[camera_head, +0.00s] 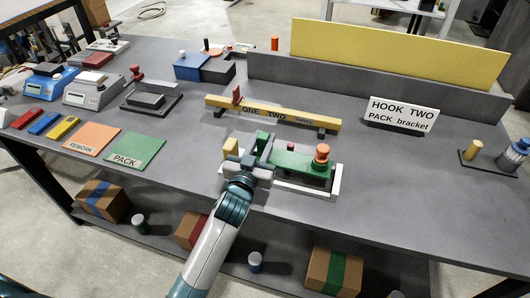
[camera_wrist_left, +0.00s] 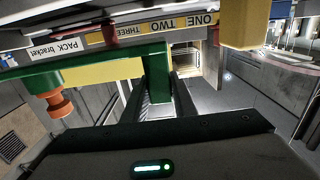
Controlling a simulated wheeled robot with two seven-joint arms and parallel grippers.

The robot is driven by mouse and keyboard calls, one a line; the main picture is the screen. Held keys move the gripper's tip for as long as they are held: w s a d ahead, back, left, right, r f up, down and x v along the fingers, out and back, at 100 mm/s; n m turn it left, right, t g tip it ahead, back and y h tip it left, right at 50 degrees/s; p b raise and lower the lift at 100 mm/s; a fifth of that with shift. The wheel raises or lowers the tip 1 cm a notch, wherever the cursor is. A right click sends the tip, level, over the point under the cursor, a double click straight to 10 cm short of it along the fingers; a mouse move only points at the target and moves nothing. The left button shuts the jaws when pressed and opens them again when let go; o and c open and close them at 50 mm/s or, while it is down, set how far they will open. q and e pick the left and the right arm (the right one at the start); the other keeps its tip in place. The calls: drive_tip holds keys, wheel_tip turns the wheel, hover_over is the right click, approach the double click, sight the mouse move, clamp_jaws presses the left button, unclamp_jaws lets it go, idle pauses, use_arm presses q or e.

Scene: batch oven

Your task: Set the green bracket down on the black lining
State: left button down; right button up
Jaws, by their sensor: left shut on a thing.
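The green bracket (camera_head: 295,164) has a long flat arm, an upright and an orange knob (camera_head: 322,154) at its right end. My left gripper (camera_head: 263,158) is shut on its upright; in the left wrist view the green upright (camera_wrist_left: 157,85) stands between the fingers. The bracket is over a white-rimmed tray (camera_head: 337,180). Its dark lining shows only in a narrow strip under the bracket and is mostly hidden. I cannot tell whether the bracket touches it. My right gripper is not in view.
A yellow rail (camera_head: 275,113) marked ONE, TWO, THREE stands behind the tray. A sign (camera_head: 400,114) reads HOOK TWO, PACK bracket. A yellow block (camera_head: 230,146) is close to the gripper's left. Orange REWORK (camera_head: 90,138) and green PACK (camera_head: 135,148) mats lie left.

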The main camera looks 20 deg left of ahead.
use_arm(q)
drive_tip(key=shift+f, duration=0.25)
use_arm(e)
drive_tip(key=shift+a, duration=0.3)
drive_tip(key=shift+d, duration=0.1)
use_arm(q)
wheel_tip(320, 180, down, 4)
drive_tip(key=shift+r+p, duration=0.2)
drive_tip(key=shift+p, duration=0.1)
drive_tip(key=shift+f, duration=0.3)
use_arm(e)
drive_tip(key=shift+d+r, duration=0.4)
use_arm(q)
drive_tip(key=shift+f, duration=0.2)
drive_tip(key=c, duration=1.4)
unclamp_jaws()
drive_tip(key=shift+c, duration=0.2)
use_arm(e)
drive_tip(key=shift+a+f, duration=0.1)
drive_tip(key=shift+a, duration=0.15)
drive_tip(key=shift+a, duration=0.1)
